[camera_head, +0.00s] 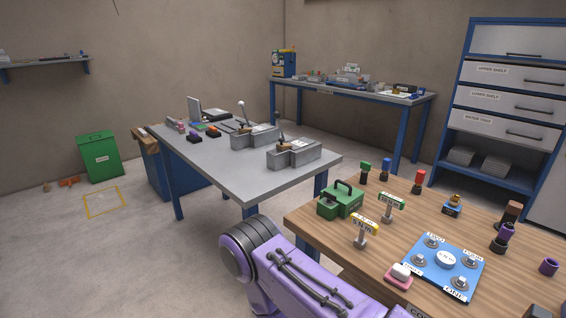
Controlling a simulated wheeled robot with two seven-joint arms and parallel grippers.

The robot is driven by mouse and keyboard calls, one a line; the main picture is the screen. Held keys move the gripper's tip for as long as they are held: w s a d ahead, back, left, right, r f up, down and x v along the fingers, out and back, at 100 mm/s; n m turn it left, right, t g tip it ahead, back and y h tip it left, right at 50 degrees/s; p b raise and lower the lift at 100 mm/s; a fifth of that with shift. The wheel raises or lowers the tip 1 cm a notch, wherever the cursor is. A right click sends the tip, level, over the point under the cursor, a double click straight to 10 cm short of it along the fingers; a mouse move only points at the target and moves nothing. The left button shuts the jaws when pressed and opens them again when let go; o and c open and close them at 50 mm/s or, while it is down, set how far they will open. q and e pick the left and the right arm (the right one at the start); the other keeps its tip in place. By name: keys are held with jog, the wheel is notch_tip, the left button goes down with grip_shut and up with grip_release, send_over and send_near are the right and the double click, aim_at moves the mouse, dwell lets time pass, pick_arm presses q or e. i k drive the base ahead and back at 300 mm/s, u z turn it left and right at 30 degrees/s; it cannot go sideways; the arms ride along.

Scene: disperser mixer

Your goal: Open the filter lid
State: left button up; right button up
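No part is clearly readable as the filter lid. A green box with a dark handle (340,200) stands at the left end of the wooden table (500,285). Two grey blocks with levers, one nearer (294,154) and one farther (254,136), sit on the grey workbench (235,172); I cannot tell whether either holds the filter. A purple link of my arm shows at the bottom centre, in front of the wooden table's left edge. Neither gripper is in view.
The wooden table also carries a blue plate with several knobs (441,277), two labelled stands and small coloured items. A back bench (400,97) and a drawer cabinet (510,85) stand behind. A green bin (99,158) is at left. The left floor is mostly clear.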

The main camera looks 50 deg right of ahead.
aim_at(345, 193)
jog(key=i, duration=2.05)
jog(key=z, duration=3.5)
